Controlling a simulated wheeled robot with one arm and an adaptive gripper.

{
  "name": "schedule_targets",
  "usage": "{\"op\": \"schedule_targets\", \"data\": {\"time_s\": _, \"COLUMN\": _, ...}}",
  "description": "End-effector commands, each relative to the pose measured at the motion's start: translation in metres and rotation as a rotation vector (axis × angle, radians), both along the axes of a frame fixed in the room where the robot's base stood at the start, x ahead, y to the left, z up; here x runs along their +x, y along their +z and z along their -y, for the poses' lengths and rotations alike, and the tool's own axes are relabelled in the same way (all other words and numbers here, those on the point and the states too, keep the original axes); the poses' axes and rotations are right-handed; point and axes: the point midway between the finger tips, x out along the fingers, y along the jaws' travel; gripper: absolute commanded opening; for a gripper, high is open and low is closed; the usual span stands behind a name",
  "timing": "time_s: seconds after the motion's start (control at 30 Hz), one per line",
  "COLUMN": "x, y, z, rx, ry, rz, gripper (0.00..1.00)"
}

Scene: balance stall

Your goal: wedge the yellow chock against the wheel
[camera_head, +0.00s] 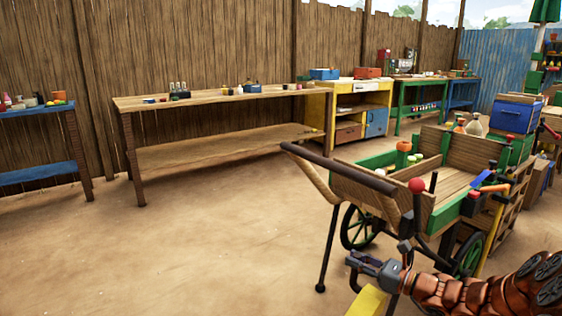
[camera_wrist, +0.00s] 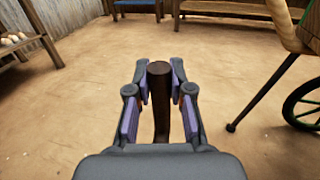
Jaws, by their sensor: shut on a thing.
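My gripper (camera_head: 364,264) is in front of the wooden cart (camera_head: 343,188), low and at the near side. In the wrist view its fingers (camera_wrist: 160,95) are shut on a dark brown upright handle (camera_wrist: 160,78). A yellow block (camera_head: 369,302), likely the chock, shows just below my gripper, cut off by the bottom edge; its join to the handle is hidden. One wheel (camera_wrist: 304,104) shows at the wrist view's right edge, apart from my gripper.
The cart's thin dark leg (camera_head: 326,250) stands left of its wheels. A long wooden workbench (camera_head: 215,99) lines the fence, with yellow (camera_head: 362,98) and green (camera_head: 420,90) benches beyond. A blue table (camera_head: 38,110) is at left. The sandy floor left of the cart is clear.

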Motion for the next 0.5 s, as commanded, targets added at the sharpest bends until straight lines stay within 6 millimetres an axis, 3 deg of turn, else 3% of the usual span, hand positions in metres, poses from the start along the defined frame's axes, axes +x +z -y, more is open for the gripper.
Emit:
{"op": "schedule_targets", "data": {"time_s": 0.27, "x": -0.007, "y": 0.018, "z": -0.023, "rx": 0.001, "ry": 0.052, "rz": 0.000, "gripper": 0.00}}
{"op": "schedule_targets", "data": {"time_s": 0.5, "x": -0.007, "y": 0.032, "z": -0.023, "rx": 0.000, "ry": 0.038, "rz": 0.000, "gripper": 0.00}}
